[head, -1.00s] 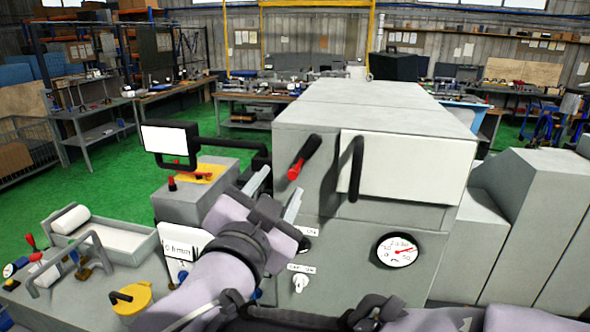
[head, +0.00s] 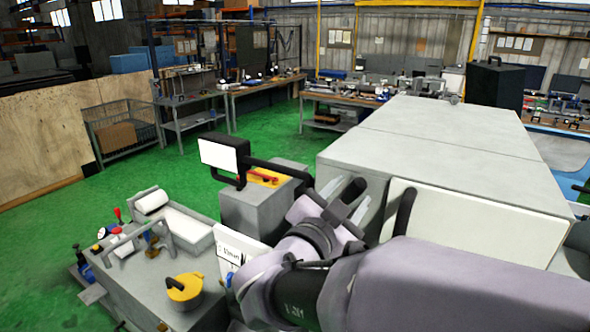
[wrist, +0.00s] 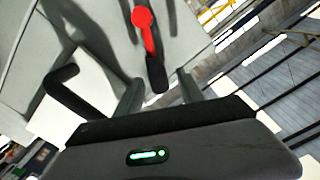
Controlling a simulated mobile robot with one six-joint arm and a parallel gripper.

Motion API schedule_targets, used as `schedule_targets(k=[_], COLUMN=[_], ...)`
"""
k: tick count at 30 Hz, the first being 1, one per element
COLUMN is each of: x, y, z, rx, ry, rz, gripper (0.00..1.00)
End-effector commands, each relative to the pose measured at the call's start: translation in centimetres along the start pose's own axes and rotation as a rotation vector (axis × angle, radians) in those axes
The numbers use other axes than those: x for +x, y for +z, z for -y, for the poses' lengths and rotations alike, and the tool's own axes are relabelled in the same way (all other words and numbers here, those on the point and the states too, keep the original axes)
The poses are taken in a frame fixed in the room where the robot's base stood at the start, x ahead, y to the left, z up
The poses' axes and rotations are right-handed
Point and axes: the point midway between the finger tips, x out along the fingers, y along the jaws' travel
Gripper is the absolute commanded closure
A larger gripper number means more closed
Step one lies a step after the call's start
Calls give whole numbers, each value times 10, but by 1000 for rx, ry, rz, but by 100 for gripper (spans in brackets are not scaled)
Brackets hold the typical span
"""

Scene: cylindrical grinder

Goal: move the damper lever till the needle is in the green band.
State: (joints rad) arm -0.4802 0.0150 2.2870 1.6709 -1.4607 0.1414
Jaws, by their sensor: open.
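The damper lever, a black bar with a red part (wrist: 146,30), shows in the wrist view against the grinder's grey front. My gripper (wrist: 158,80) is open, with the black end of the lever between its two fingers in the picture. I cannot tell whether the fingers touch it. In the head view my gripper (head: 356,199) is in front of the grinder's left front edge, and the lever is hidden there. The gauge with the needle shows in neither view now.
The grey grinder body (head: 455,150) fills the right. A black door handle (wrist: 72,88) is left of my gripper in the wrist view. A control box with a screen (head: 224,156) and a bench with a yellow-topped part (head: 184,288) stand at the left.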

Motion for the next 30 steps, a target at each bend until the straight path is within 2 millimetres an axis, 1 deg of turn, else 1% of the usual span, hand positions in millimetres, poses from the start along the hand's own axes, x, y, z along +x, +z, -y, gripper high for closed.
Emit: schedule_targets(k=[1,3,11,15,18,30], x=[5,8,10,10,10,10], y=[-1,0,0,0,0,0], z=[0,0,0,0,0,0], rx=[-1,-1,0,0,0,1], ry=[2,1,-1,0,0,0], rz=[-2,0,0,0,0,-2], gripper=[54,54,54,82,100,100])
